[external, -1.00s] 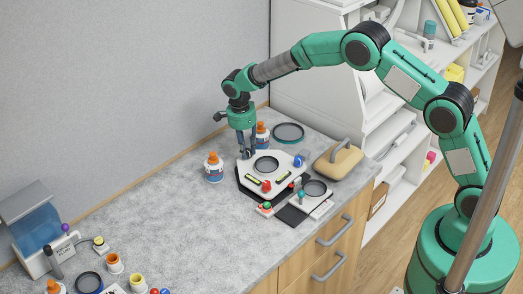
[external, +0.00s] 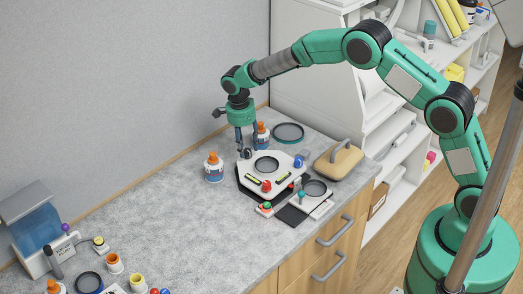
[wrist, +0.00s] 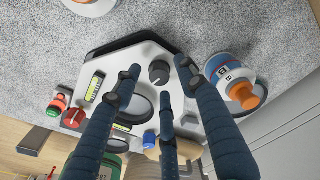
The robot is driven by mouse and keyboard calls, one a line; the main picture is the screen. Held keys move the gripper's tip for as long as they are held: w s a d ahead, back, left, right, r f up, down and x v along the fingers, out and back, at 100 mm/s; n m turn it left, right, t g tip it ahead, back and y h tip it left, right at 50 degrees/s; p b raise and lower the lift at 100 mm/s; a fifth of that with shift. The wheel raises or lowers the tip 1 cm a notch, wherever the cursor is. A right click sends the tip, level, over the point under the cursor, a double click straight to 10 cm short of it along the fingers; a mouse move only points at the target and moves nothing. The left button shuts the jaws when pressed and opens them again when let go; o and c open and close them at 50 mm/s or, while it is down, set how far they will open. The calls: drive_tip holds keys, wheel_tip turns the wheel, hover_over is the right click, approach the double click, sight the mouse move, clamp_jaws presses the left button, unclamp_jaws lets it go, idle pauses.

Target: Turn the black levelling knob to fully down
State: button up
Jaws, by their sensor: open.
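The black levelling knob (wrist: 159,72) stands on the white plate (wrist: 140,57) of the levelling stage. In the external view the knob (external: 246,154) shows small at the plate's back left corner. My gripper (external: 246,147) points down over that corner with its fingers spread. In the wrist view its dark blue fingers come in on either side of the knob, with a third finger below it. The fingers look apart from the knob, and nothing is held. A pale pointer mark on the knob is too small to read.
A white bottle with an orange cap (external: 213,168) stands close left of the plate. Another orange-capped bottle (external: 262,135) stands behind my gripper. A red knob (external: 266,186) and a blue knob (external: 299,161) rise from the plate. The counter's middle left is clear.

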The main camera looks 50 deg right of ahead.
wheel_tip(320, 180, up, 11)
drive_tip(key=a, duration=0.1)
drive_tip(key=shift+w+f, duration=0.2)
idle(0.5)
drive_tip(key=shift+r, duration=0.1)
drive_tip(key=s+d+r+n+t+b, duration=0.15)
drive_tip(key=s+d+r+n, duration=0.3)
drive_tip(key=s+r, duration=0.7)
drive_tip(key=s+d+r+n+t+b, duration=0.1)
drive_tip(key=s+d+r+n+t, duration=0.15)
drive_tip(key=s+r+n, duration=0.65)
drive_tip(key=s+d+n+t+b, duration=0.1)
drive_tip(key=s+n, duration=0.2)
drive_tip(key=s, duration=1.3)
drive_tip(key=s+d+f+n+t+y, duration=0.1)
drive_tip(key=s+n, duration=0.3)
drive_tip(key=s, duration=1.3)
drive_tip(key=shift+s+d+b, duration=0.2)
drive_tip(key=shift+d+b, duration=0.2)
drive_tip(key=shift+d, duration=0.35)
